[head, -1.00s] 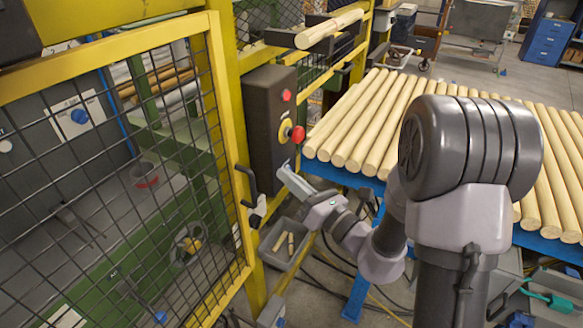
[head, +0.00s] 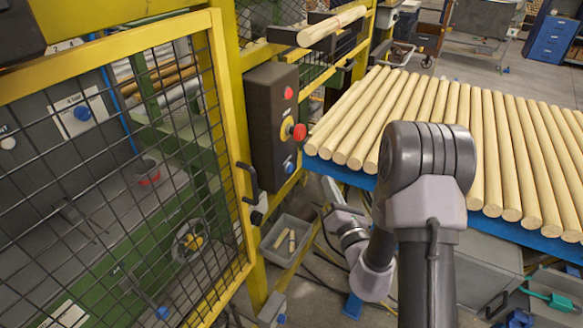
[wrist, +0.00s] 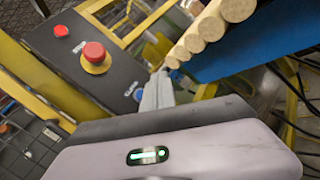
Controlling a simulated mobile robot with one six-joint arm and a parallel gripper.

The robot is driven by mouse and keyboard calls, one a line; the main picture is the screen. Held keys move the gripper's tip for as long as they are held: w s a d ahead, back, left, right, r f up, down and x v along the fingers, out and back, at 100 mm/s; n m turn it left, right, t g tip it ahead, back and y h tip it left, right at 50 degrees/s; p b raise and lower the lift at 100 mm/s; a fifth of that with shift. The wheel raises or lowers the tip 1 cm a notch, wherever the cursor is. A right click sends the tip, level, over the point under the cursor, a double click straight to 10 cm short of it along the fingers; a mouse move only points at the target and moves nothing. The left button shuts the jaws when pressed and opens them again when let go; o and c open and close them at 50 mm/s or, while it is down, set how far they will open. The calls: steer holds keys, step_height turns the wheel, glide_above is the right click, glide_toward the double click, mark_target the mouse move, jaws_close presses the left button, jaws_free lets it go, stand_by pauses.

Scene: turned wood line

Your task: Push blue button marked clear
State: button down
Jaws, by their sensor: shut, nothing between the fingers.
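A blue button (head: 289,167) is low on the front of a dark control box (head: 262,105), below a red mushroom button on a yellow ring. In the wrist view a blue button (wrist: 138,95) shows beside my fingers, with a white label by it that is too small to read surely. My gripper (head: 327,184) is shut and empty. It is to the right of the box and a little lower than the blue button, with a gap between in the head view. In the wrist view its fingers (wrist: 158,88) point toward the box's lower end.
The red mushroom button (head: 299,131) sticks out above the blue one. A yellow frame with a mesh door (head: 130,190) is at left; another blue button (head: 82,113) is behind it. A blue table of wooden rods (head: 440,120) is at right. A grey bin (head: 287,238) stands below.

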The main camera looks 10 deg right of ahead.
steer(key=w+a+p, duration=0.3)
steer(key=w+a, duration=0.1)
steer(key=a, duration=0.2)
steer(key=shift+w, duration=0.15)
stand_by(1.9)
steer(key=shift+w+a, duration=0.25)
steer(key=shift+a, duration=0.05)
steer(key=shift+w+a+p, duration=0.2)
steer(key=shift+a+p, duration=0.1)
steer(key=shift+p, duration=0.1)
stand_by(0.5)
stand_by(0.3)
steer(key=shift+s+d+b, duration=0.3)
steer(key=shift+s+d, duration=0.15)
steer(key=shift+d, duration=0.2)
steer(key=shift+s+d+b, duration=0.55)
steer(key=shift+s+d, duration=0.2)
steer(key=shift+d, duration=0.25)
steer(key=shift+s+d+b, duration=0.5)
steer(key=shift+s+d, duration=0.25)
steer(key=shift+d, duration=0.25)
